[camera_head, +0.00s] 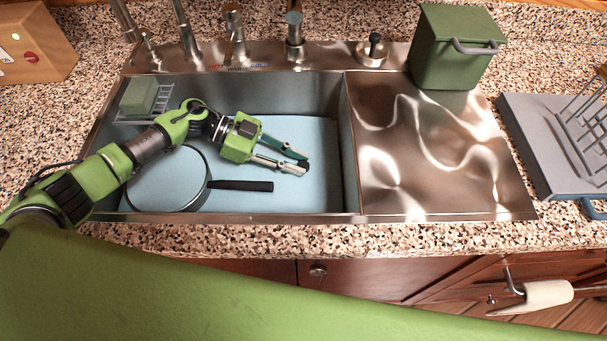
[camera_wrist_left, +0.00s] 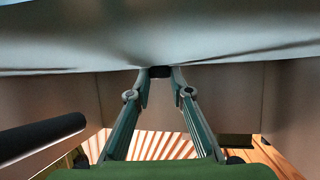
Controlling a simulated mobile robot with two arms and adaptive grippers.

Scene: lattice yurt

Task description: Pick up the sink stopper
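My left gripper (camera_head: 301,166) is low in the sink basin, over the right part of its pale blue floor. Its fingers are drawn in on a small dark piece, which I take to be the sink stopper (camera_head: 306,163). In the left wrist view the stopper (camera_wrist_left: 160,71) shows as a small black block between the fingertips (camera_wrist_left: 161,78). Most of it is hidden by the fingers. In that view it appears against the edge of a pale surface; I cannot tell whether it touches it. My right gripper is not in view.
A pan (camera_head: 168,180) with a black handle (camera_head: 243,185) lies in the basin beside my left arm. A green sponge (camera_head: 139,97) is in a rack at the back left. Taps line the back; a green bin (camera_head: 447,65) and grey dish rack (camera_head: 540,150) stand right. The steel drainboard (camera_head: 430,175) is clear.

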